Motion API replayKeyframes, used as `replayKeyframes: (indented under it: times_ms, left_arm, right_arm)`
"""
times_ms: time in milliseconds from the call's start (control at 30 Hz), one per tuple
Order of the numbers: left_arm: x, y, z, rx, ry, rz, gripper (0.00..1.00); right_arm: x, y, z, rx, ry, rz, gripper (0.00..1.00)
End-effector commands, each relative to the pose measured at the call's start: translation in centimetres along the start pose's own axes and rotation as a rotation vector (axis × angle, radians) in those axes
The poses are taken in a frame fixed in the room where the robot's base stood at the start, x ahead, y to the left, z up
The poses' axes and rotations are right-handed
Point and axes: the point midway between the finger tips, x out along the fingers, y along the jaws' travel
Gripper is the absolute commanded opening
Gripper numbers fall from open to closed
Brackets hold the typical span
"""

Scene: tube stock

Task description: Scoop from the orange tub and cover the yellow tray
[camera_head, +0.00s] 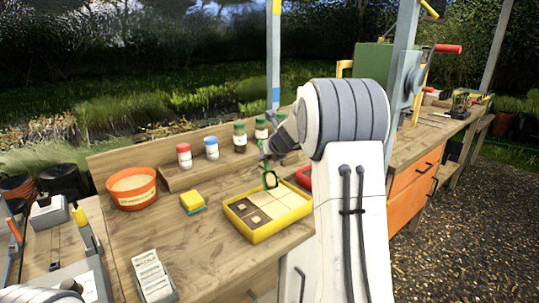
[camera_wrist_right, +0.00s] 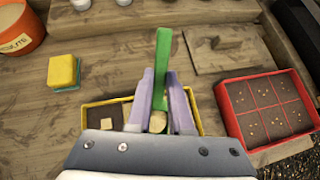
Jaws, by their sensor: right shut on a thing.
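My right gripper (camera_head: 268,150) is shut on a green scoop (camera_head: 270,178), held over the yellow tray (camera_head: 258,238). In the right wrist view the fingers (camera_wrist_right: 161,105) close around the scoop's green handle (camera_wrist_right: 163,58); pale material shows at its lower end. The tray, also in that view (camera_wrist_right: 87,117), has several cells: those at the back and right look filled pale, those at the front left are dark with small pale patches. The orange tub (camera_head: 131,202) stands to the left with pale material inside; its edge shows in the right wrist view (camera_wrist_right: 20,42). My left gripper is not in view.
A yellow-and-green sponge (camera_head: 192,201) lies between tub and tray. A red tray (camera_wrist_right: 233,128) with dark, seeded cells is to the right. Several jars (camera_head: 184,156) stand on the back shelf. A label holder (camera_head: 154,277) is at the front. Bare wood lies around the sponge.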

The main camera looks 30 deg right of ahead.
Motion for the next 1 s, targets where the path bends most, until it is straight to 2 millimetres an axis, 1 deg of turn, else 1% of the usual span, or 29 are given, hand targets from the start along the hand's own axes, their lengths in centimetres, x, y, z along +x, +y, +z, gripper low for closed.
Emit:
replayKeyframes:
  times_ms: [1000]
  left_arm:
    - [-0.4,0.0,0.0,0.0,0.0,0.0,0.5]
  right_arm:
    - [-1.0,4.5,-0.7,0.0,-0.001,0.001,0.0]
